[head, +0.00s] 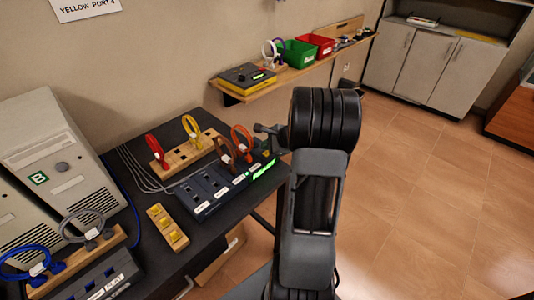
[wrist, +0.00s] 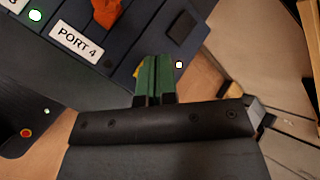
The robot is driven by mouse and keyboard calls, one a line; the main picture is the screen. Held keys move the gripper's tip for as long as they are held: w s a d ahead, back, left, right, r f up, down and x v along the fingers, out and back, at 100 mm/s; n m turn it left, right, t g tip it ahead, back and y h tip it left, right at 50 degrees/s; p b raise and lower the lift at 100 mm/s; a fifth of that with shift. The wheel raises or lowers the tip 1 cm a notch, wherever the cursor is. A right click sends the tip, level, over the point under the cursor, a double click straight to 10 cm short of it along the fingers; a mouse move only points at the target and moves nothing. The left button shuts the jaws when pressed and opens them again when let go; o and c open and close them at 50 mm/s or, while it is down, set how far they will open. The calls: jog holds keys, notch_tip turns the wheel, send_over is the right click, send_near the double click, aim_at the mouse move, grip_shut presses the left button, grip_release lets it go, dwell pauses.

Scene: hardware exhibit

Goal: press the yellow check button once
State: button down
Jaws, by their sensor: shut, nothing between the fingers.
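The dark port panel (head: 205,196) lies on the black table, with a glowing green display (head: 263,171) at its right end. In the wrist view, the panel (wrist: 75,62) carries a PORT 4 label and a black square. A small sliver of yellow (wrist: 137,70), likely the check button, shows at the left side of my fingertips, mostly hidden by them. My gripper (wrist: 155,64) is shut and empty, with its green fingers together over the panel's edge. I cannot tell whether they touch the yellow part. In the head view, my gripper (head: 270,140) is above the panel's right end.
A wooden block (head: 167,227) with yellow pieces lies in front. Grey computer cases (head: 60,150) stand left. Floor at right is clear.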

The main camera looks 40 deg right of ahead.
aim_at(267, 154)
jog(key=shift+f, duration=0.2)
jog(key=shift+f+b, duration=0.25)
jog(key=shift+b, duration=0.2)
jog(key=shift+f+b, duration=0.4)
jog(key=shift+b, duration=0.05)
dwell(0.5)
jog(key=shift+r, duration=0.1)
jog(key=shift+r+p, duration=0.65)
jog(key=shift+r, duration=0.15)
jog(key=shift+r, duration=0.1)
jog(key=shift+r+p, duration=1.9)
jog(key=shift+r, duration=0.5)
